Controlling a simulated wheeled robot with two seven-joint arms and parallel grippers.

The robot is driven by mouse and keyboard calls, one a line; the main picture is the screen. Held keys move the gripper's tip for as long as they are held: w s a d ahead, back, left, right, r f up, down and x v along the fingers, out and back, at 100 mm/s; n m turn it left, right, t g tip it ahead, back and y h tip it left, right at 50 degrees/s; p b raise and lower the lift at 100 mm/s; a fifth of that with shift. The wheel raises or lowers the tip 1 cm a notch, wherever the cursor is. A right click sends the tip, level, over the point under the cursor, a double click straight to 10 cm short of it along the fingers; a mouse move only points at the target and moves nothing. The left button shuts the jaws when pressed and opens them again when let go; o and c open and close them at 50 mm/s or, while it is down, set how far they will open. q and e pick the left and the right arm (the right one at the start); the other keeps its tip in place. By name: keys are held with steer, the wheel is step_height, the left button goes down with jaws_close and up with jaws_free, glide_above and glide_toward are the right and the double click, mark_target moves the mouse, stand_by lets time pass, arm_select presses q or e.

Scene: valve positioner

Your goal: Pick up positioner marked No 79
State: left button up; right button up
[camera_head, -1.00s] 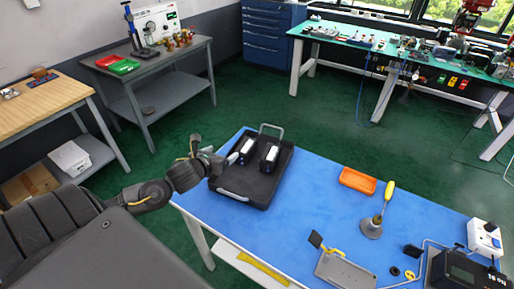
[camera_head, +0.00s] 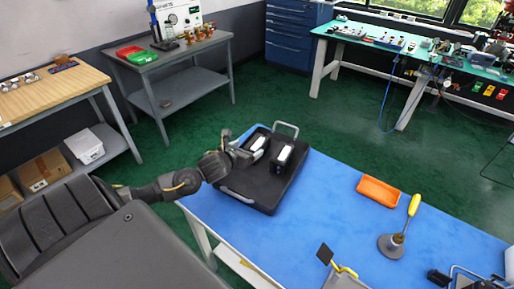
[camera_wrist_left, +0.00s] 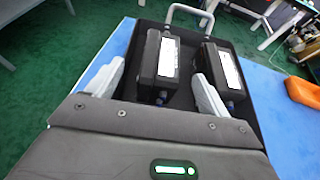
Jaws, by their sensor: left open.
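Two black positioners with white labels sit in a black tray (camera_head: 248,190) on the blue table. In the left wrist view, the left positioner (camera_wrist_left: 149,55) stands between my open left fingers, a little beyond them, and the right positioner (camera_wrist_left: 213,58) is just outside the right finger. The same two show in the head view, the left one (camera_head: 259,142) close to my gripper and the right one (camera_head: 282,158) farther away. The label writing is too small to read. My left gripper (camera_wrist_left: 155,88) is open and empty; it also shows at the tray's left side (camera_head: 244,152). My right gripper is not in view.
The tray has a grey handle (camera_head: 287,127) at its far end. On the blue table (camera_head: 310,215) are an orange bin (camera_head: 378,191) and a yellow-handled tool on a round base (camera_head: 392,245). The table between tray and bin is clear.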

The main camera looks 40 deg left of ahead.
mark_target(253, 146)
arm_select(q)
steer(key=shift+x, duration=0.85)
steer(key=shift+w+f+p, duration=0.15)
steer(key=shift+w+p, duration=0.15)
steer(key=shift+p, duration=0.05)
steer(key=x, duration=0.2)
steer(key=p+x, duration=0.1)
steer(key=x, duration=0.1)
steer(key=shift+w+d+f, duration=0.1)
steer(key=shift+f, duration=0.3)
steer(key=shift+r, duration=0.1)
steer(key=c, duration=1.5)
steer(key=shift+r, duration=0.15)
